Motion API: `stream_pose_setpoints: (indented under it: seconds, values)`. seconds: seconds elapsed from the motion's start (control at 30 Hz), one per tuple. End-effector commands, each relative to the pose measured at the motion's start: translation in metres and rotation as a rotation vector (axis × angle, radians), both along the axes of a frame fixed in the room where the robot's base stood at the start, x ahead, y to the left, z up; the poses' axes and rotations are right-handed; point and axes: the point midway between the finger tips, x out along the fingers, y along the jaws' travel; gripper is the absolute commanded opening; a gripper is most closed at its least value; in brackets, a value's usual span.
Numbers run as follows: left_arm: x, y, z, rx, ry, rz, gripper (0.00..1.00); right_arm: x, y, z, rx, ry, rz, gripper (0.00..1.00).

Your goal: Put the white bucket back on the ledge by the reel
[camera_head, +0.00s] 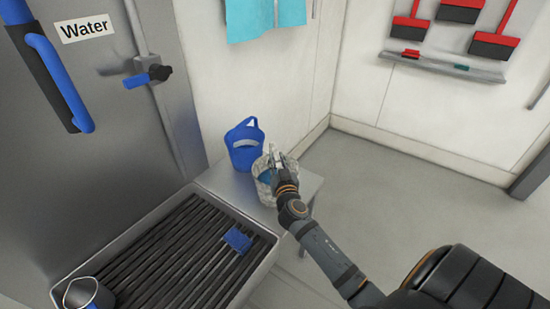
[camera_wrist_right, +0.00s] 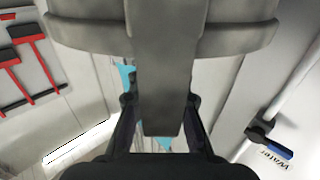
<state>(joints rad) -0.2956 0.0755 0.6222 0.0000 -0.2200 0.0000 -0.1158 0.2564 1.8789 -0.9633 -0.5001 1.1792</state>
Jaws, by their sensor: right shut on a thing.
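The white bucket (camera_head: 263,188), pale and mottled with something blue inside, is at the front right part of the small grey ledge (camera_head: 228,182). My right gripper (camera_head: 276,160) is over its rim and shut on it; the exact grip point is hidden. I cannot tell whether its base touches the ledge. In the right wrist view, a large grey shape (camera_wrist_right: 160,70) lies between my dark fingers; I cannot tell which part it is. No reel can be made out clearly. My left gripper is not in view.
A slatted trough (camera_head: 150,235) with a blue brush (camera_head: 237,239) lies in front. A metal vessel (camera_head: 85,293) is at lower left. The floor to the right (camera_head: 400,200) is clear.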

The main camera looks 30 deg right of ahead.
Motion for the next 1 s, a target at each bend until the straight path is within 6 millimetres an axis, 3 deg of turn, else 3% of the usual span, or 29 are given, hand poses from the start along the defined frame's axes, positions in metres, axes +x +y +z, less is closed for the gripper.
stream_pose_setpoints:
  seconds: [0.27,0.3,0.43,0.8,1.0]
  values:
    - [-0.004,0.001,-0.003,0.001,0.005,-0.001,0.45,0.001,0.001,0.001,-0.002,-0.006,0.002,0.0]
    - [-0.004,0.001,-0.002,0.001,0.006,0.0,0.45,0.0,0.0,-0.003,0.001,0.003,-0.001,0.22]
    - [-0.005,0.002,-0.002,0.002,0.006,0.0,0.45,0.0,0.0,-0.002,0.001,0.003,-0.001,0.4]
    - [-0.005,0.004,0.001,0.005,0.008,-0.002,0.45,-0.002,0.001,0.0,0.0,0.003,0.0,0.41]
    - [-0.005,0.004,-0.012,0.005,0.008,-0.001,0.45,-0.041,0.017,-0.005,0.002,0.006,0.0,0.41]
